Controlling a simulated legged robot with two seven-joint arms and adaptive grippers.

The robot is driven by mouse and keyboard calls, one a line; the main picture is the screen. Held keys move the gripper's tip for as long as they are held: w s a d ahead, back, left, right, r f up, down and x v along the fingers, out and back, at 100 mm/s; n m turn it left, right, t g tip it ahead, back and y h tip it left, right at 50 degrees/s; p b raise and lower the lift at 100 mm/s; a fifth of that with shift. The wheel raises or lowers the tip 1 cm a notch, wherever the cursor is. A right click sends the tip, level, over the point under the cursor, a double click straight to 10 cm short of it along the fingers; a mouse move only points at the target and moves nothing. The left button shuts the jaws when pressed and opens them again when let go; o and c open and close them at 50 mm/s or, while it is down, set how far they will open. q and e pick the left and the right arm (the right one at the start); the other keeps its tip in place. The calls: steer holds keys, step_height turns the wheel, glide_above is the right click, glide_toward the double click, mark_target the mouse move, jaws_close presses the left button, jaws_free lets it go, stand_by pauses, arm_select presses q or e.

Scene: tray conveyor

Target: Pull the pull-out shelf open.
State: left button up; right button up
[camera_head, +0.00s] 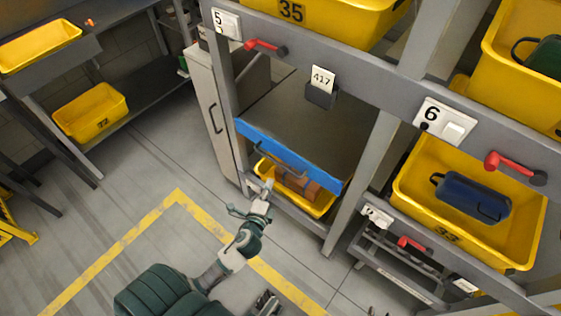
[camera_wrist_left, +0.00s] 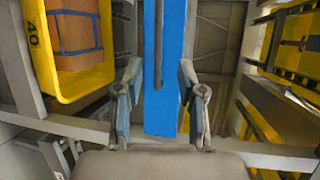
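The pull-out shelf (camera_head: 310,130) is a dark grey board with a blue front edge (camera_head: 300,160) in the rack bay at the centre. A dark bar handle (camera_head: 280,155) sits on the blue front. My left gripper (camera_head: 260,197) is just below and in front of this edge. In the left wrist view its two fingers (camera_wrist_left: 160,75) are apart. The blue front (camera_wrist_left: 172,100) and the handle (camera_wrist_left: 158,45) appear between and beyond them, with nothing visibly gripped. A dark gripper-like part, perhaps of my right gripper (camera_head: 265,304), is cut off at the bottom of the head view.
A yellow bin (camera_head: 318,209) with a brown box (camera_head: 297,183) stands under the shelf. Grey rack posts (camera_head: 362,180) flank the bay. More yellow bins (camera_head: 410,190) fill the rack at right. Open floor (camera_head: 120,215) with yellow lines lies in front.

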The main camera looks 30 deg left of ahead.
mark_target(278, 162)
arm_select(q)
steer(key=x, duration=0.4)
steer(key=b+x, duration=0.1)
steer(key=x, duration=0.3)
steer(key=b+x, duration=0.1)
steer(key=x, duration=0.4)
steer(key=shift+a+f, duration=0.1)
steer(key=shift+f, duration=0.15)
arm_select(e)
steer(key=w+a+r+t+y, duration=0.1)
steer(key=w+a+r+t, duration=0.1)
steer(key=w+r+t, duration=0.2)
steer(key=shift+w+a+r+t, duration=0.25)
steer(key=shift+w+r+t, duration=0.2)
steer(key=shift+w, duration=0.2)
arm_select(q)
steer(key=shift+a, duration=0.1)
jaws_close()
